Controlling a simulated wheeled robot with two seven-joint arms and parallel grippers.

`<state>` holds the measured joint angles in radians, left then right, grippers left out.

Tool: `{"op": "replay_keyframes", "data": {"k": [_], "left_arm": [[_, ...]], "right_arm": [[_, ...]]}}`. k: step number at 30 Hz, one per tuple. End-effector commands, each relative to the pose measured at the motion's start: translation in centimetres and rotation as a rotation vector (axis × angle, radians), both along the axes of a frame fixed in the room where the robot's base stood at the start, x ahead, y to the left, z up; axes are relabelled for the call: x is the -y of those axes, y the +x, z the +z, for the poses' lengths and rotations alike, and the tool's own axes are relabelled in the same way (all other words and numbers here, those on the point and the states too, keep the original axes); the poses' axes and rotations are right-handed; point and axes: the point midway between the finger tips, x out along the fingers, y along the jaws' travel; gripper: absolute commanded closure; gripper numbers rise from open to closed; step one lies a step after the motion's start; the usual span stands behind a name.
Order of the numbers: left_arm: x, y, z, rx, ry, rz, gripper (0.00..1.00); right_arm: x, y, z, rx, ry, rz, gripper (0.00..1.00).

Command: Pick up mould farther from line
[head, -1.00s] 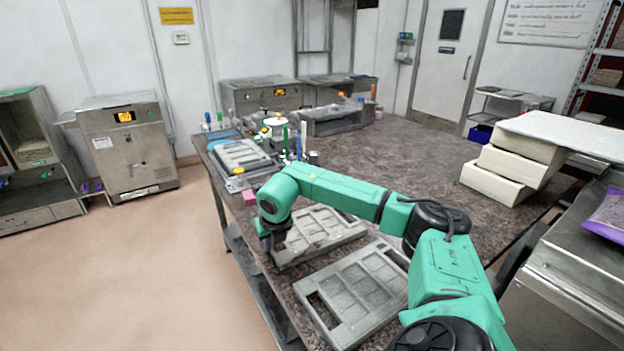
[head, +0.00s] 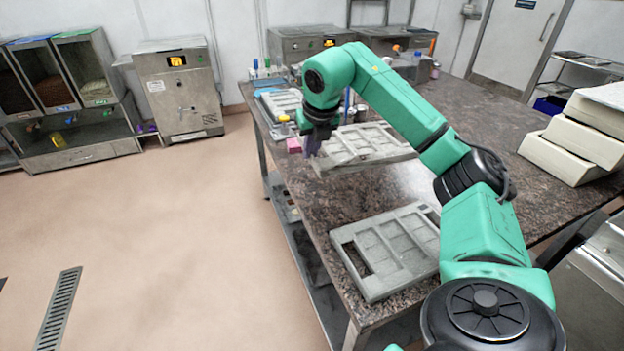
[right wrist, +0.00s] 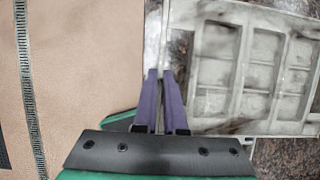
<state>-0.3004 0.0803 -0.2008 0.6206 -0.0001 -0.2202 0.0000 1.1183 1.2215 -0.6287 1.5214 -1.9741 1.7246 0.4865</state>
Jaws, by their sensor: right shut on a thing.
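A grey mould with several rectangular cells (head: 365,146) is held by my right gripper (head: 312,152) at its left edge. It hangs a little above the stone table, slightly tilted. In the right wrist view the two purple fingers (right wrist: 161,78) are closed together at the edge of this mould (right wrist: 258,70), which reaches out to the right. A second grey mould (head: 372,283) lies flat on the table's near left corner, apart from the gripper. My left gripper is not in view.
The brown stone table (head: 472,119) has bare room right of the moulds. A pink block (head: 294,145) and a grey tray (head: 282,104) are at its far left. Cream slabs (head: 572,150) are stacked at the right. A steel cabinet (head: 180,100) stands beyond open floor.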

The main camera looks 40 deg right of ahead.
Motion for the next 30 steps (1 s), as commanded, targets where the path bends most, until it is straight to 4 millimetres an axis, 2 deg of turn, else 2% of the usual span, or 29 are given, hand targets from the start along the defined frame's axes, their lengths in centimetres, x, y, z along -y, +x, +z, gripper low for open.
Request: {"op": "replay_keyframes", "data": {"k": [1, 4, 8, 12, 23, 30], "left_arm": [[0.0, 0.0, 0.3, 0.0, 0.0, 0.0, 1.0], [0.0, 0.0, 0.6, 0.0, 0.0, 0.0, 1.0], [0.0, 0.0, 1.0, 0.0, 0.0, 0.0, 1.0], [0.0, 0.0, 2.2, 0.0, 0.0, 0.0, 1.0], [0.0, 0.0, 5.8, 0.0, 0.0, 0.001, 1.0], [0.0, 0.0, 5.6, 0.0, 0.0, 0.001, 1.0]], "right_arm": [[-0.1, 0.2, 2.0, 0.008, 0.002, 0.0, 1.0], [-0.1, 0.1, 4.8, 0.006, 0.001, 0.0, 1.0], [0.0, 0.0, 6.9, 0.001, 0.0, 0.0, 1.0], [0.0, 0.0, 8.5, 0.0, -0.001, 0.0, 1.0], [0.0, 0.0, 11.4, -0.003, -0.001, -0.001, 1.0], [0.0, 0.0, 11.2, -0.002, -0.001, -0.001, 1.0]]}}
